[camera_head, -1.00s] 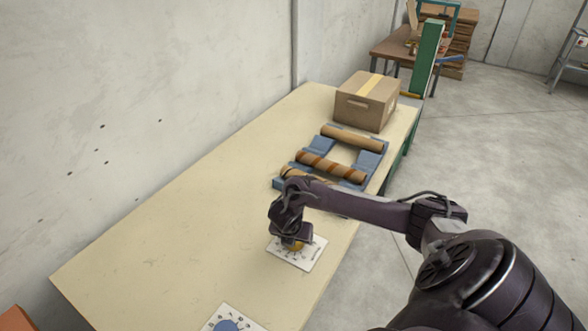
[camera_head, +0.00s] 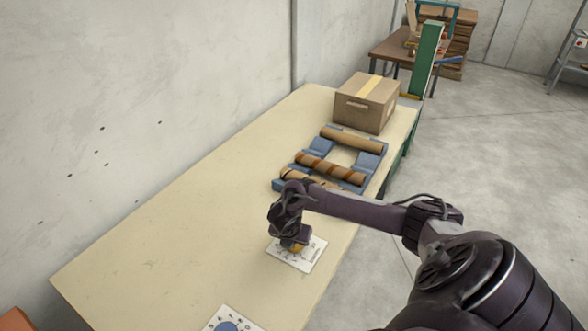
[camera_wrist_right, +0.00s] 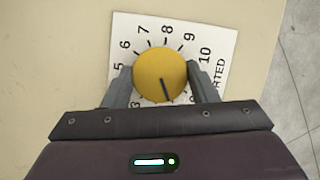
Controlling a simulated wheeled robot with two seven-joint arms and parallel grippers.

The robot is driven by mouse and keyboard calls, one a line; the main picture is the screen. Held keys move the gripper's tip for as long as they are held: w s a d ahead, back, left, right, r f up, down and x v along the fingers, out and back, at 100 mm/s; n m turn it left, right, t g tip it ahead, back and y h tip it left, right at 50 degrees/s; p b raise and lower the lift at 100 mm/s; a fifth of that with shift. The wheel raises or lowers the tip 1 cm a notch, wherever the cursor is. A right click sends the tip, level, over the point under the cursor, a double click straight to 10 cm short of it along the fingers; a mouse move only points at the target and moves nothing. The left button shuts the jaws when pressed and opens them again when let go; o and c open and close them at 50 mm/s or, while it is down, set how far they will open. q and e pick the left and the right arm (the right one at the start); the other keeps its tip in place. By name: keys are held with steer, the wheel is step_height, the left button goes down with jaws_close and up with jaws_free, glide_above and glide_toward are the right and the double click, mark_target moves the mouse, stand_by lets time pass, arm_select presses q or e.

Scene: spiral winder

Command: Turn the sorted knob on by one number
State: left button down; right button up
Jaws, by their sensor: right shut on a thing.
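A yellow-orange round knob (camera_wrist_right: 160,74) sits on a white dial card (camera_wrist_right: 215,62) in the right wrist view. The numbers 5 to 10 show around its far side, with a partly hidden label ending in "RTED". A dark line on the knob points down and slightly right, towards my gripper body, which hides the numbers there. My right gripper (camera_wrist_right: 162,82) is shut on the knob, one finger on each side. In the head view the right gripper (camera_head: 291,238) is over the knob (camera_head: 296,248) and its card (camera_head: 308,254). My left gripper is not in view.
A second card with a blue knob (camera_head: 227,326) is cut off at the bottom of the head view. Blue racks (camera_head: 369,160) holding brown rolls (camera_head: 330,168) and a cardboard box (camera_head: 367,102) stand farther along the table (camera_head: 170,245). The table's left part is clear.

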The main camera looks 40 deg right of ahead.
steer(key=m+g+p, duration=0.1)
steer(key=m+p, duration=0.1)
steer(key=shift+w+a+r+p, duration=0.1)
steer(key=shift+a+r+p, duration=0.1)
steer(key=shift+p, duration=0.2)
steer(key=shift+d+f+m+g+h+p, duration=0.15)
steer(key=shift+m+g+p, duration=0.1)
steer(key=shift+m+p, duration=0.45)
steer(key=shift+a+m+g+h+p, duration=0.15)
steer(key=shift+m+g+p, duration=0.2)
steer(key=shift+m, duration=0.65)
steer(key=shift+d, duration=0.1)
steer(key=o, duration=1)
steer(key=p+v, duration=0.2)
steer(key=v, duration=0.5)
steer(key=shift+r, duration=0.3)
